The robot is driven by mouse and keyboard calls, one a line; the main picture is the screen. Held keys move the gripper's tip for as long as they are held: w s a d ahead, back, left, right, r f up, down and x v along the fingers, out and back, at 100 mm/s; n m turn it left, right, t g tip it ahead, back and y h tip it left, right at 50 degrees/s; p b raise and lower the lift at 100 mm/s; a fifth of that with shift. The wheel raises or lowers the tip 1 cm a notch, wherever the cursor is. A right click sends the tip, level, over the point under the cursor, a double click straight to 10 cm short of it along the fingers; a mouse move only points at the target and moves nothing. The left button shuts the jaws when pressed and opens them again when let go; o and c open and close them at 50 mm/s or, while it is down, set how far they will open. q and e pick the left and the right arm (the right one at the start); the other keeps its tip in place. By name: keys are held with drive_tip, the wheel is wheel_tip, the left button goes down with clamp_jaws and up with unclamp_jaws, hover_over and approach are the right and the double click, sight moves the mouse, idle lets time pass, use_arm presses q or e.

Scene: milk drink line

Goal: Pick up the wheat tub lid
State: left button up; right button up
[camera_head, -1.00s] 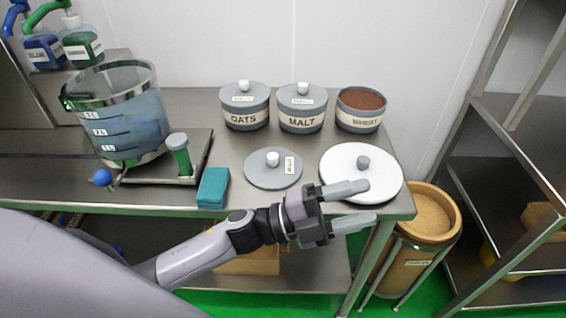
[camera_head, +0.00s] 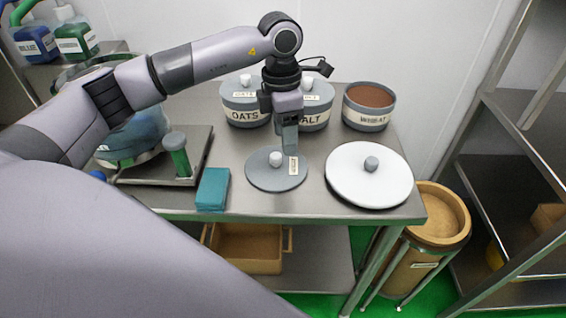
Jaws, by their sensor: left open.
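The wheat tub lid, a grey disc (camera_head: 262,178) with a white knob (camera_head: 275,158) and a small label, lies flat on the steel table. The open wheat tub (camera_head: 367,110), filled with brown matter, stands behind it to the right. My left gripper (camera_head: 288,145) points down just above the back right part of the lid, close to the knob. It is open and holds nothing; its fingers overlap in this view, and I cannot tell whether they touch the lid. My right gripper is not in view.
The oats tub (camera_head: 243,116) and malt tub (camera_head: 317,118) stand lidded behind, partly hidden by my left arm. A large white lid (camera_head: 350,190) lies at right. A teal block (camera_head: 213,189) and a glass vessel (camera_head: 140,140) are at left. An open bin (camera_head: 448,215) stands beside the table.

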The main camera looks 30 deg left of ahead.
sight(276, 155)
use_arm(q)
drive_tip(key=shift+w+a+r+y, duration=0.2)
drive_tip(key=shift+a+r+y, duration=0.15)
drive_tip(key=shift+a, duration=0.4)
drive_tip(key=shift+a+f, duration=0.1)
drive_tip(key=shift+a, duration=0.1)
drive_tip(key=f, duration=0.2)
drive_tip(key=f+p, duration=0.1)
drive_tip(key=f, duration=0.3)
drive_tip(key=shift+s+a+f+p, duration=0.1)
drive_tip(key=shift+s+a+p, duration=0.15)
drive_tip(key=shift+s+p, duration=0.05)
drive_tip(key=shift+f, duration=0.25)
clamp_jaws()
